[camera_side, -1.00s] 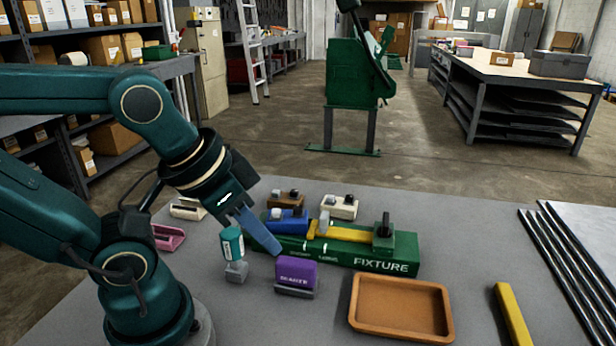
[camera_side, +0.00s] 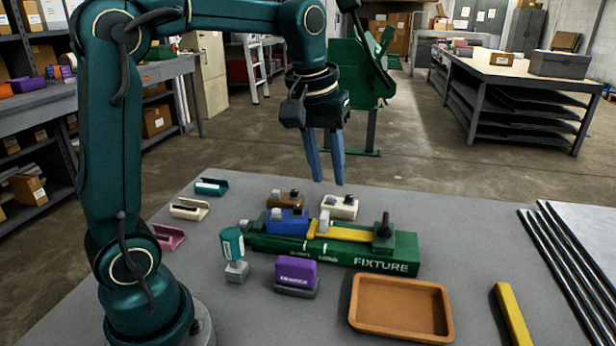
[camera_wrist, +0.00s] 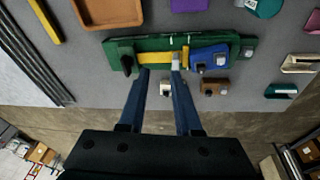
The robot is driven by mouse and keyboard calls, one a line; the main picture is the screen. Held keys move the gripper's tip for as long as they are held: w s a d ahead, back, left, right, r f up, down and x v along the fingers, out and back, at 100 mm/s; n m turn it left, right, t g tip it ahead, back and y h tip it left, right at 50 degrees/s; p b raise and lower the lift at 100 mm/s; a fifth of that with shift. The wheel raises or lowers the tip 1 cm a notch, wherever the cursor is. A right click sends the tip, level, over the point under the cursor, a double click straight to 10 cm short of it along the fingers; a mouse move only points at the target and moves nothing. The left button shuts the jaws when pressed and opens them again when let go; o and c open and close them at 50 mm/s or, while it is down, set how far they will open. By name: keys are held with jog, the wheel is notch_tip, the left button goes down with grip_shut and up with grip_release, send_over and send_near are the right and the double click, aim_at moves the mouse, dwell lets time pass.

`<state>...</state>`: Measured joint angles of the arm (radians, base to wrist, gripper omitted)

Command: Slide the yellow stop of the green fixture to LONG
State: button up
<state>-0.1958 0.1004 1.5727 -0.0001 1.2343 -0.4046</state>
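The green fixture (camera_side: 345,257) lies across the bench; it also shows in the wrist view (camera_wrist: 155,45). Its yellow stop (camera_side: 345,234) is a flat bar along its top with a pale grey knob (camera_side: 324,222) near its left end. Two white marks with small labels are on the front face. The stop's left end is near the left mark; exact alignment is unclear. A blue block (camera_side: 287,224) sits at the fixture's left part. My gripper (camera_side: 330,182) is open and empty, fingers pointing down, above the fixture's far side. In the wrist view my gripper (camera_wrist: 160,71) has a clear gap.
Brown (camera_side: 283,198) and cream (camera_side: 340,207) blocks stand behind the fixture. In front are a purple block (camera_side: 296,274), a teal-topped stamp (camera_side: 233,255) and an orange tray (camera_side: 400,310). A yellow bar (camera_side: 512,315) lies at right. Pink, cream and teal holders line the left side.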

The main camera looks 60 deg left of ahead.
jog(key=n+g, duration=0.2)
send_near(324, 214)
jog(key=d+f, duration=0.1)
jog(key=f, duration=0.3)
jog(key=a+f, duration=0.1)
jog(key=shift+w+f+g, duration=0.1)
jog(key=shift+w+g, duration=0.2)
jog(key=shift+a+f, duration=0.1)
jog(key=shift+f, duration=2.45)
grip_shut()
jog(key=shift+r, duration=0.1)
